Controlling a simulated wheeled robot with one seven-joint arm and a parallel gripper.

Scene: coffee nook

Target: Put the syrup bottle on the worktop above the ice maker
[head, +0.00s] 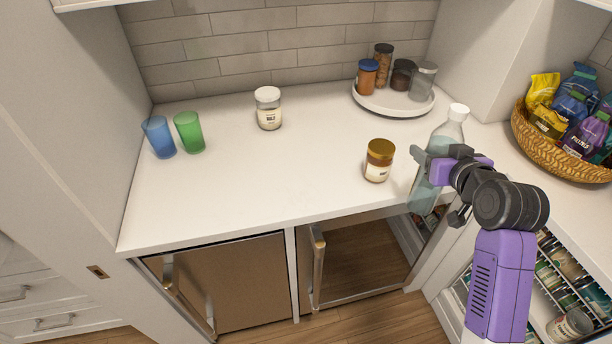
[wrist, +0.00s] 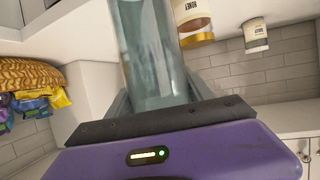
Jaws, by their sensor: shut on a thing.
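The syrup bottle (head: 447,132) looks like the tall, clear teal bottle with a white cap. My gripper (head: 428,165) is shut on its body and holds it upright near the front right of the worktop (head: 240,190). Its base shows near the worktop's front edge; I cannot tell whether it touches. In the wrist view the bottle (wrist: 155,50) stands between the fingers of my gripper (wrist: 155,98). Below the worktop are a steel-brown door (head: 235,285) at left and a dark glass-like door (head: 360,258) at right. I cannot tell which is the ice maker.
A gold-lidded honey jar (head: 378,165) stands just left of the bottle. A white-lidded jar (head: 268,110), blue cup (head: 159,138) and green cup (head: 189,133) stand farther left. A round tray (head: 395,106) of jars is behind. A snack basket (head: 545,150) is right. The worktop's front left is clear.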

